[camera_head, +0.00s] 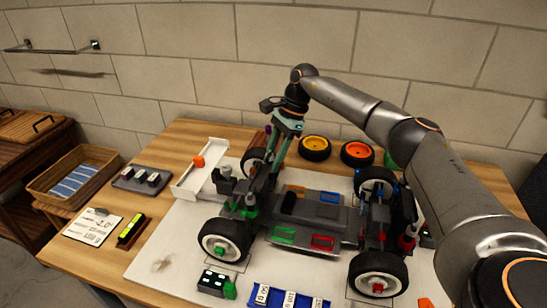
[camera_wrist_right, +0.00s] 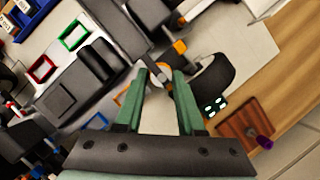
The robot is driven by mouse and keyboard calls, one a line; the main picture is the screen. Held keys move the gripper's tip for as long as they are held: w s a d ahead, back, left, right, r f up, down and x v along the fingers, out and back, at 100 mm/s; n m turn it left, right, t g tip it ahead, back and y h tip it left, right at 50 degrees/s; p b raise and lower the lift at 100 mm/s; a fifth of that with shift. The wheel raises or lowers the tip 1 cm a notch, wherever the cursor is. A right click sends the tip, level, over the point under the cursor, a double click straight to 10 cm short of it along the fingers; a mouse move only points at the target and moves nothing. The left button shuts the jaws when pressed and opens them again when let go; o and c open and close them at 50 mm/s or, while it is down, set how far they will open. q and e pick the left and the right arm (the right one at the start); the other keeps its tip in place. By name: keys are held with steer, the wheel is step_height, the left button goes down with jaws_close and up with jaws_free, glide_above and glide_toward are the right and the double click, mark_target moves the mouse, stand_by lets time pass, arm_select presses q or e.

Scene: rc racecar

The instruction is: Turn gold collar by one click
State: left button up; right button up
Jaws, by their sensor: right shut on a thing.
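The RC car chassis (camera_head: 320,212) stands on a white mat on the table, wheels fitted. My right gripper (camera_head: 272,168) reaches down at the car's rear-left corner in the head view, beside the far left wheel (camera_head: 250,160). In the wrist view its green fingers (camera_wrist_right: 162,76) are shut around a small part at a grey shock rod next to the black tyre (camera_wrist_right: 212,78). A little gold-orange shows between the fingertips, consistent with the gold collar (camera_wrist_right: 165,86), mostly hidden by the fingers. My left gripper is not in view.
A yellow wheel (camera_head: 314,148) and an orange wheel (camera_head: 357,153) lie behind the car. A white tray (camera_head: 190,185) is to the left, a blue bin (camera_head: 262,296) in front. A brown wooden block (camera_wrist_right: 245,128) lies near the tyre.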

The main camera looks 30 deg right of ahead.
jaws_close()
steer(key=shift+s+m+t+p, duration=0.1)
steer(key=shift+m+t+p, duration=0.2)
steer(key=shift+m+p, duration=0.35)
steer(key=o, duration=0.9)
jaws_free()
steer(key=v, duration=1.2)
steer(key=shift+r, duration=0.3)
